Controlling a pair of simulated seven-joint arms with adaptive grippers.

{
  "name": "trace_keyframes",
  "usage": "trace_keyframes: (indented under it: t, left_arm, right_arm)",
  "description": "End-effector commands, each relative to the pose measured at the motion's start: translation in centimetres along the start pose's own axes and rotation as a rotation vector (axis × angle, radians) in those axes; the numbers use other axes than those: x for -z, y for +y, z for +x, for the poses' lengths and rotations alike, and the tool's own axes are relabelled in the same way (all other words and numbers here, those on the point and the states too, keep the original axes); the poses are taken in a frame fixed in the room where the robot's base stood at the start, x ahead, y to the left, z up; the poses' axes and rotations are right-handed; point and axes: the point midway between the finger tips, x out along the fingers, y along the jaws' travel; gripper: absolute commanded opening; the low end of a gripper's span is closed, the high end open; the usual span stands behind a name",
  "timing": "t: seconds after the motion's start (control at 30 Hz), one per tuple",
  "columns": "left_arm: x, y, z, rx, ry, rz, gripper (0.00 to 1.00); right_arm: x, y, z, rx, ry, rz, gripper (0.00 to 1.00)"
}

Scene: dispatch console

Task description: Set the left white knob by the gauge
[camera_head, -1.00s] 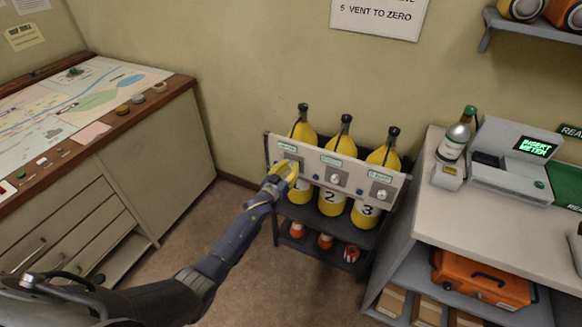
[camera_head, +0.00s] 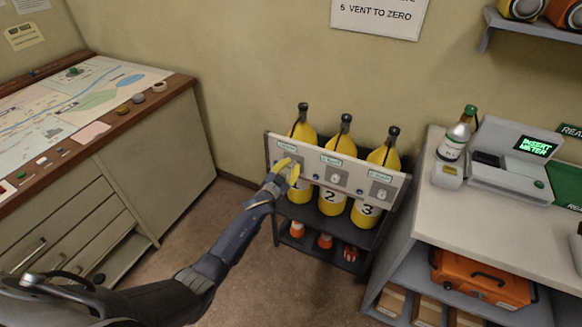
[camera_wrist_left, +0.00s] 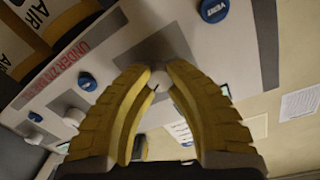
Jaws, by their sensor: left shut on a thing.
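The white panel (camera_head: 348,175) stands in front of three yellow cylinders, marked 2 and 3 where the numbers show. My left gripper (camera_head: 287,170) is at the panel's left end. In the left wrist view its yellow fingers (camera_wrist_left: 160,82) are shut on the left white knob (camera_wrist_left: 160,78), whose pale end shows between the fingertips. In the head view the fingers hide this knob. The middle knob (camera_head: 335,178) and right knob (camera_head: 381,194) are free. A small green-lettered label (camera_head: 288,147) sits above the left knob; its reading is too small to tell. My right gripper is out of view.
A blue vent button (camera_wrist_left: 214,10) lies close to the fingers in the wrist view. The dark cylinder rack (camera_head: 325,240) holds orange-and-white items below. A counter (camera_head: 420,215) with a meter and bottle stands right; a map desk (camera_head: 130,170) stands left. Floor lies between.

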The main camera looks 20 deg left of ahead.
Motion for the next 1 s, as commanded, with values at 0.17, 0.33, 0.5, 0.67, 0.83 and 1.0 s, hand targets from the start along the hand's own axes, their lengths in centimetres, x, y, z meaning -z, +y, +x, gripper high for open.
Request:
trace_keyframes:
  t: [0.17,0.33,0.5,0.67,0.83,1.0]
  left_arm:
    - [0.63,-0.33,0.24,0.005,0.010,0.033,0.00]
    - [0.68,-0.35,0.27,0.005,0.010,0.040,0.00]
    - [0.73,-0.35,0.29,0.005,0.011,0.040,0.00]
    - [0.77,-0.35,0.31,0.005,0.012,0.039,0.24]
    - [0.51,-0.22,0.20,0.003,0.007,0.039,0.44]
    - [0.33,-0.12,0.13,0.002,0.004,0.039,0.49]
  right_arm:
    - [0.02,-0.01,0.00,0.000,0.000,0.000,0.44]
    - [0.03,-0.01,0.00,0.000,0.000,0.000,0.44]
    - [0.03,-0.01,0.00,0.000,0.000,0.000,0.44]
    - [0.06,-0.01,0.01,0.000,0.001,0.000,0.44]
    - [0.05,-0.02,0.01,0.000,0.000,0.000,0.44]
    - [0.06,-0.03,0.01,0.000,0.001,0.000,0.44]
